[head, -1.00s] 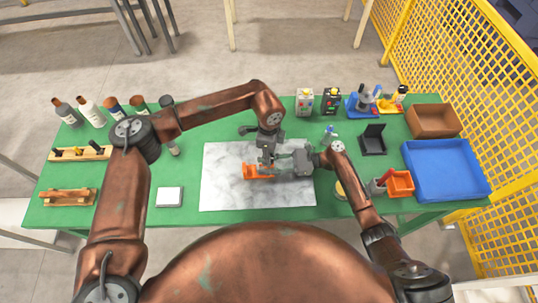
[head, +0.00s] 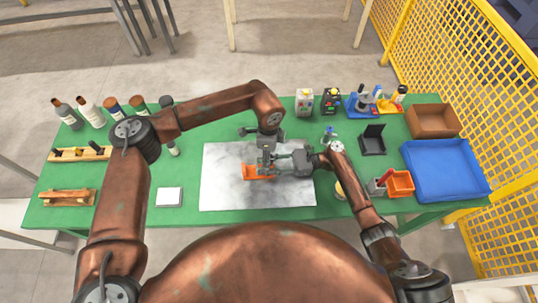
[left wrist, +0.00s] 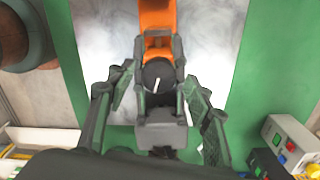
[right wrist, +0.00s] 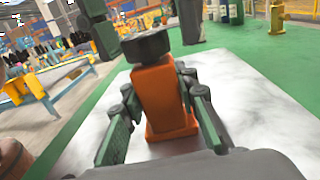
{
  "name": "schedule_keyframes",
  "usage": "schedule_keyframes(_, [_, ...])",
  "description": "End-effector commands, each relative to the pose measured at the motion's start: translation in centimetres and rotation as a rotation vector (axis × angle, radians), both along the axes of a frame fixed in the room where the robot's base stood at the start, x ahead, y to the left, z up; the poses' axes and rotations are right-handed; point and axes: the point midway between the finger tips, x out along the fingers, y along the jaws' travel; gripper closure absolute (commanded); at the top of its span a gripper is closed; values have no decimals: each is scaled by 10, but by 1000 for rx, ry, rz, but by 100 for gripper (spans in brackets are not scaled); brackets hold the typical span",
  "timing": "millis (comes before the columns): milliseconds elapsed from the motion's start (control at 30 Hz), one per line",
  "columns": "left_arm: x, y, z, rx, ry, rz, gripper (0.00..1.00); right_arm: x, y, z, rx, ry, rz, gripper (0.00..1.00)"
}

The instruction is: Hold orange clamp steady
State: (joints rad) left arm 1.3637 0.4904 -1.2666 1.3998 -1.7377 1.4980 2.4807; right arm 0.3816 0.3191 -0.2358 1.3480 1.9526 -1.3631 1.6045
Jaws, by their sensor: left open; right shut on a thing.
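The orange clamp (head: 255,171) stands on the grey-white marble mat (head: 222,185); it has a dark round knob (left wrist: 158,75) with a white line on top. My right gripper (head: 270,167) comes in from the right and is shut on the clamp, its fingers on either side of the orange body (right wrist: 163,100) in the right wrist view. My left gripper (left wrist: 158,88) is open above the clamp, fingers spread to both sides of the knob. The grippers hide part of the clamp in the head view.
Bottles (head: 90,110) and wooden racks (head: 82,153) stand at the left. Control boxes (head: 304,102) stand at the back. A blue tray (head: 486,185), a brown box (head: 433,120) and an orange bin (head: 401,184) are at the right. The left part of the mat is clear.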

Motion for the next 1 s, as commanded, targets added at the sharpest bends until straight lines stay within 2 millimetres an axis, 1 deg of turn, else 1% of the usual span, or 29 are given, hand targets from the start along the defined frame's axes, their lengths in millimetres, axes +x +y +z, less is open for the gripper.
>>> schedule_keyframes(167, [0,0,0,1,1,0,53,1,-1,0,-1,0,-3,100])
schedule_keyframes(267, [0,0,6,0,-1,0,53,1,-1,0,-1,0,-3,100])
schedule_keyframes(367, [1,1,20,0,-2,0,53,1,-2,0,-1,0,-4,100])
schedule_keyframes(700, [1,0,89,-1,-2,0,53,1,-2,0,-1,0,-4,100])
schedule_keyframes(833, [0,0,108,0,-1,0,53,1,-2,0,-1,0,-4,100])
schedule_keyframes(1000, [0,1,119,1,0,0,53,1,-1,0,-1,0,-4,100])
